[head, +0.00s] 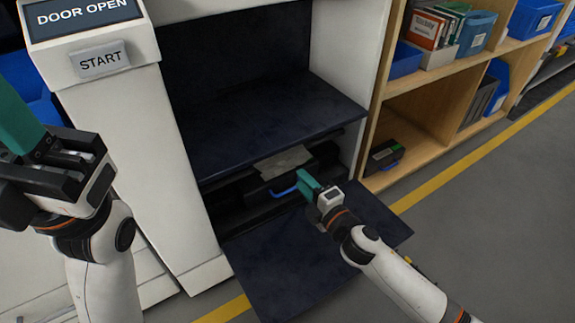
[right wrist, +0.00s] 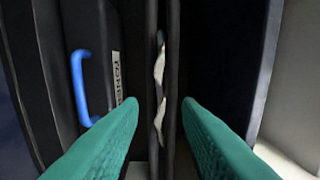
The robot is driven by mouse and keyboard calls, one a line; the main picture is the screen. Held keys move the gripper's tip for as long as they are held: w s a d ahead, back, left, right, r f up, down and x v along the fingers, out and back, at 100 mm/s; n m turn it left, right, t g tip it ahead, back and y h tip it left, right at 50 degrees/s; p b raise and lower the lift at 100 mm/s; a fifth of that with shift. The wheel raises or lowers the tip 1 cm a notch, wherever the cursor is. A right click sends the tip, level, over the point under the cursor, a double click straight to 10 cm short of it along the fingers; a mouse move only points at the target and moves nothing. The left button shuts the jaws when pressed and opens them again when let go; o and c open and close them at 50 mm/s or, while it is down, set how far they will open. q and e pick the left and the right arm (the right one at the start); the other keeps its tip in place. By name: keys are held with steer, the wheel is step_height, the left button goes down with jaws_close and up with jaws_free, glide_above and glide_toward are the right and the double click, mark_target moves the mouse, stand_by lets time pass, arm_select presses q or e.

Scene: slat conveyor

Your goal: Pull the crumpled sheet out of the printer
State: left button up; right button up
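The white printer (head: 130,140) stands with its dark front door (head: 300,262) folded down. The crumpled grey-white sheet (head: 283,162) sticks out of a slot in the printer's dark lower bay. In the right wrist view, the wavy edge of the sheet (right wrist: 159,90) shows in a narrow slot between two dark bars. My right gripper (head: 308,184) is in front of the bay, just short of the sheet. Its two teal fingers (right wrist: 160,104) are apart, with the slot in line between them and nothing held. My left gripper (head: 22,118) is raised at the far left; its fingertips are hardly visible.
A toner unit with a blue handle (head: 284,191) sits beside the slot; the handle also shows in the right wrist view (right wrist: 82,88). The printer display (head: 82,14) reads "DOOR OPEN". A wooden shelf (head: 425,150) with bins stands to the right.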

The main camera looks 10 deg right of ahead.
mark_target(291, 168)
steer(key=shift+x, duration=3.1)
steer(key=shift+c, duration=0.4)
steer(key=shift+f, duration=0.1)
jaws_close()
